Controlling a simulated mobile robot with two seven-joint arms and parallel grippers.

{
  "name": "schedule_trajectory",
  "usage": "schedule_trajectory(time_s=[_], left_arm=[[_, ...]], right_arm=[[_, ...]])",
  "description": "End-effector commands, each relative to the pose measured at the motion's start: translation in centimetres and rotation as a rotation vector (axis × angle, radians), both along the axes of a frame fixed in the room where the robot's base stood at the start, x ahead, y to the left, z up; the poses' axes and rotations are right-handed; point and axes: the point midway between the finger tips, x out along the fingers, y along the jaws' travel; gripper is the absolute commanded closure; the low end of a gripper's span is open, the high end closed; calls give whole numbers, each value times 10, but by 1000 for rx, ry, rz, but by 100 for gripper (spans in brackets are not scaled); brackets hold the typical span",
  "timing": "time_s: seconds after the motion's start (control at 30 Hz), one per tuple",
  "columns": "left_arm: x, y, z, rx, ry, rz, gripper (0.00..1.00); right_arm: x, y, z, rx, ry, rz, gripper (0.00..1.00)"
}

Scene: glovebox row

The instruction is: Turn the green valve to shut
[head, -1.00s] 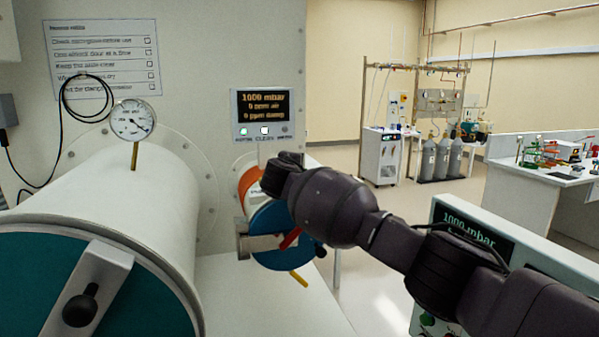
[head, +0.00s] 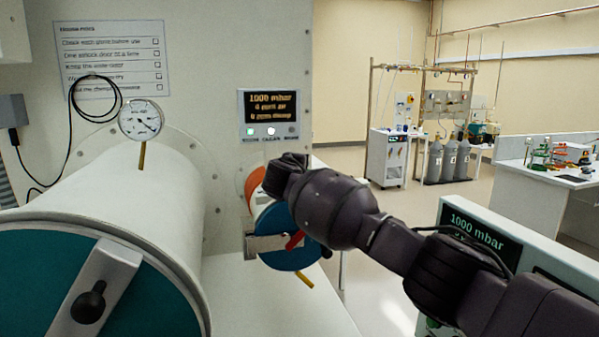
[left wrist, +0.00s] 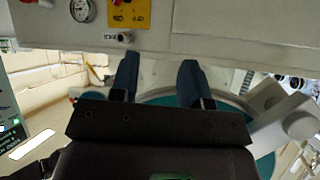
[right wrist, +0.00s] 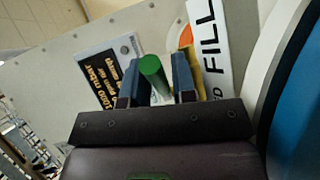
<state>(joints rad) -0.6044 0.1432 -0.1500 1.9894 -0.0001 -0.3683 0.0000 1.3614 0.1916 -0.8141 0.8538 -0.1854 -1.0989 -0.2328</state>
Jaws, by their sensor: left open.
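The green valve (right wrist: 151,66) shows in the right wrist view as a green cylindrical handle. It lies between the fingers of my right gripper (right wrist: 160,77). These fingers are closer together than those of my left gripper, and the handle about fills the gap. In the head view, my right arm reaches in from the right. Its dark wrist end hides the valve and the fingertips. My left gripper (left wrist: 157,72) is open and empty in the left wrist view, below a grey panel. It is out of the head view.
The large antechamber (head: 130,215) with its teal door fills the left. A small antechamber with a blue door (head: 275,222) and red handle sits just below my right wrist. A display (head: 268,108) reads 1000 mbar. A FILL label (right wrist: 209,50) is beside the right fingers.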

Motion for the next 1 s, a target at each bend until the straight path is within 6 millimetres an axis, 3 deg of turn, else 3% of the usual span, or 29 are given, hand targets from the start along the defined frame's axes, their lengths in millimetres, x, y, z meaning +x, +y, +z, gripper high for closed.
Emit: schedule_trajectory(time_s=[0.27, 1.0], left_arm=[[0, 0, -1, 0, 1, 0, 57], [3, -1, -5, -1, -4, -1, 57]], right_arm=[[-12, 4, 2, 1, 0, 2, 75], [-94, 24, 17, 1, 1, 1, 75]])
